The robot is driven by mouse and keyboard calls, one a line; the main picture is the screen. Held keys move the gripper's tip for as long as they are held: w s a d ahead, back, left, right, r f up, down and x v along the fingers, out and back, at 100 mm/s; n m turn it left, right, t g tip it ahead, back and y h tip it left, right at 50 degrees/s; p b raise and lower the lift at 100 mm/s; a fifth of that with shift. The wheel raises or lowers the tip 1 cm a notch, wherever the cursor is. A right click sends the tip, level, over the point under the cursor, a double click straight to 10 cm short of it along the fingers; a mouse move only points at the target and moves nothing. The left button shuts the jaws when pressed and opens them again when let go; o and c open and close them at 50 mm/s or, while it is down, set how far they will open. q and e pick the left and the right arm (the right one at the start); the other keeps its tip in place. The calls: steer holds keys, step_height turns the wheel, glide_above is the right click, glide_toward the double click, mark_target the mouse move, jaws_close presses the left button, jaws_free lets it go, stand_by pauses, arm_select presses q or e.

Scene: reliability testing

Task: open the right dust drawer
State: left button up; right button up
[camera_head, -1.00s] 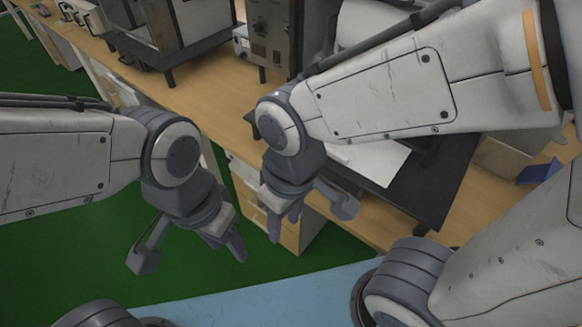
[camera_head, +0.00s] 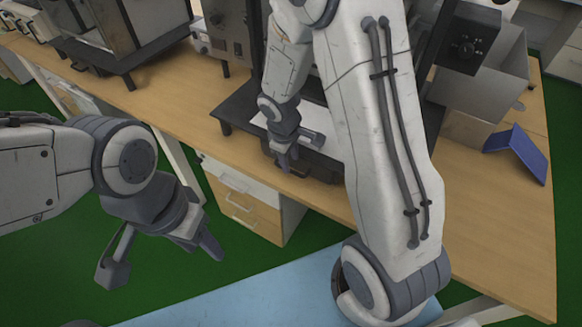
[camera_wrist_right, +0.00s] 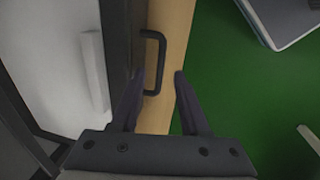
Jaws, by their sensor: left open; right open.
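In the right wrist view, a black bar handle (camera_wrist_right: 161,62) stands out from a dark front panel (camera_wrist_right: 118,35), at the edge of the wooden table. My right gripper (camera_wrist_right: 159,76) is open, and the handle shows between its two fingertips. I cannot tell whether either finger touches it. In the head view my right gripper (camera_head: 284,160) is at the front of the dark equipment, low over the table's front edge; my arm hides much of that equipment. My left gripper (camera_head: 208,246) is open and empty, over the floor in front of the table.
The wooden table (camera_head: 490,235) runs across the view, with a drawer cabinet (camera_head: 240,205) under it. A blue folded object (camera_head: 518,152) lies at the right, near a metal box (camera_head: 492,85).

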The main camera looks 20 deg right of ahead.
mark_target(292, 171)
steer(key=shift+w+d+f+b, duration=0.1)
steer(key=shift+d+f+b, duration=0.1)
steer(key=shift+f, duration=0.75)
steer(key=shift+w+d+f+b, duration=0.1)
steer(key=shift+f+b, duration=0.1)
steer(key=shift+f, duration=0.75)
jaws_close()
